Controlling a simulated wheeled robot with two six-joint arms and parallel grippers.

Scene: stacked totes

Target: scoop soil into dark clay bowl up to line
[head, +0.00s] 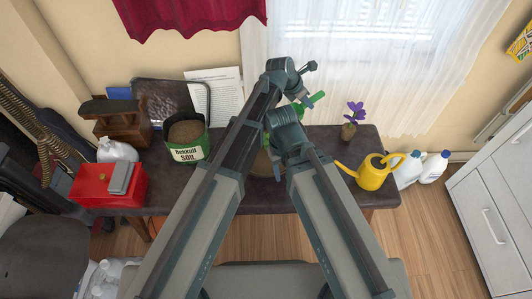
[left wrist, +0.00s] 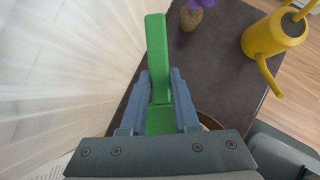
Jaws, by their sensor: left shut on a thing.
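My left gripper (head: 303,99) is shut on a green scoop; its long green handle (left wrist: 157,65) stands between the fingers (left wrist: 160,100) in the left wrist view. In the head view only pieces of the green scoop (head: 317,99) show, past my left wrist. A brown round rim, likely the bowl (left wrist: 209,122), shows below the gripper in the left wrist view. My arms hide most of it in the head view, so its fill and line cannot be seen. The green soil bag (head: 188,153) stands open left of my arms, with brown soil (head: 185,132) inside. My right gripper is hidden behind its arm.
The dark table (head: 325,142) holds a red box (head: 92,190), a yellow watering can (head: 372,175) and a purple flower in a small pot (head: 348,132). A sheer curtain (head: 360,60) hangs close behind. White jugs (head: 433,167) stand right of the table.

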